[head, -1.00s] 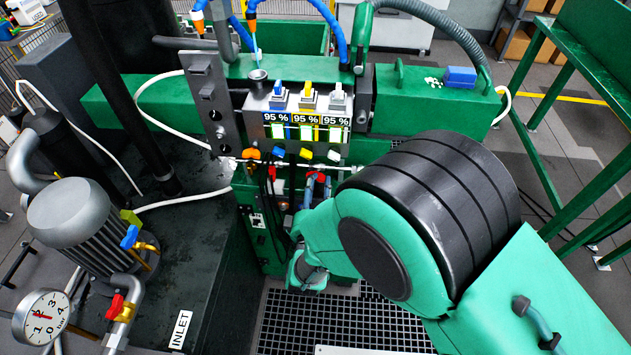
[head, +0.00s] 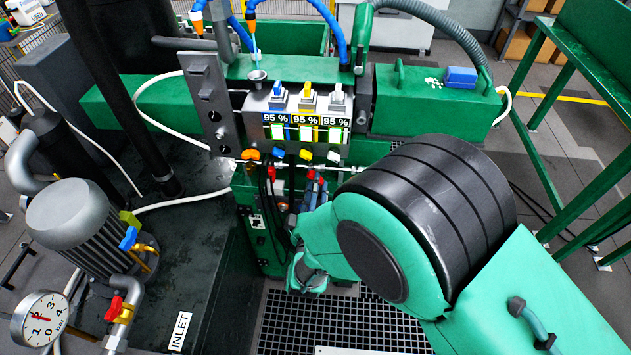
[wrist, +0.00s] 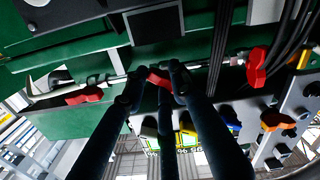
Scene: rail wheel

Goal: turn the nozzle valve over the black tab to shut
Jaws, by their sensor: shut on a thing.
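In the wrist view, my gripper (wrist: 157,76) has its dark fingers closed around a small red valve handle (wrist: 159,78) on a thin pipe. A dark rectangular plate (wrist: 157,24), perhaps the black tab, lies just above the fingertips in that picture. In the head view, my gripper (head: 315,182) is at the valve row under the dosing unit, partly hidden by my own arm. A bit of red (head: 311,174) shows at its tips. The fingers cover much of the held handle, so its exact angle is hard to tell.
Other red handles sit left (wrist: 85,96) and right (wrist: 256,66) of my gripper in the wrist view. Yellow (wrist: 187,124), blue (wrist: 231,120) and orange (wrist: 278,120) knobs are close by. Black hoses (wrist: 217,55) run beside the fingers. The dosing unit (head: 254,103) stands above.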

